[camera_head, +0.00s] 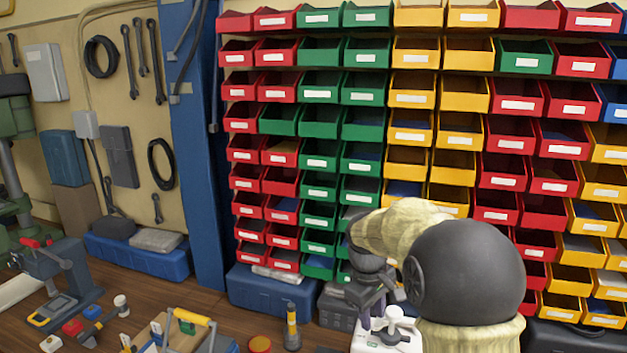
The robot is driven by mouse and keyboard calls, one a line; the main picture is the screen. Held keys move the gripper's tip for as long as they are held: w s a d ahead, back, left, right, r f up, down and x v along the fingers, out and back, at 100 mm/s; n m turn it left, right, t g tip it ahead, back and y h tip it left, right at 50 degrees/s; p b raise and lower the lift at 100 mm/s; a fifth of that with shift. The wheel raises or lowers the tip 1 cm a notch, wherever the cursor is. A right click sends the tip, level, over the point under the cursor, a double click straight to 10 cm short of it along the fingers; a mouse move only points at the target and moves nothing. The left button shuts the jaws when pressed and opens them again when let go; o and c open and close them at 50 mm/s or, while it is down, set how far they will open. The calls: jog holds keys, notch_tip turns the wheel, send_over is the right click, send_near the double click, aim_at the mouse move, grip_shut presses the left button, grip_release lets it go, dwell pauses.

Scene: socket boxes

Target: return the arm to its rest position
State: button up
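My arm is at the lower right, with a large dark round joint and a mottled beige link. It is folded in front of the bin wall. What looks like my gripper (374,296) is the dark part at the arm's left end, low in the picture. Its fingers are small and partly hidden, so I cannot tell whether they are open or shut. I make out nothing held in it. A white object (388,332) shows just below it; I cannot tell whether they touch.
Rows of red, green and yellow bins (322,122) fill the back wall. A blue post (192,150) stands left of them. On the wooden bench (225,318) are a blue case (268,290), a yellow-topped bottle (292,328), a yellow-handled tool (194,318) and a vise-like tool (62,278).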

jog(key=s+d+f+m+t, duration=0.1)
jog(key=s+f+m, duration=0.2)
jog(key=s, duration=0.6)
jog(key=s+d+f+m+t+y, duration=0.1)
jog(key=s+f+m, duration=0.2)
jog(key=s, duration=0.7)
jog(key=shift+d+f+m+y, duration=0.25)
jog(key=shift+f+m+y, duration=0.05)
jog(key=shift+m, duration=0.8)
dwell(0.4)
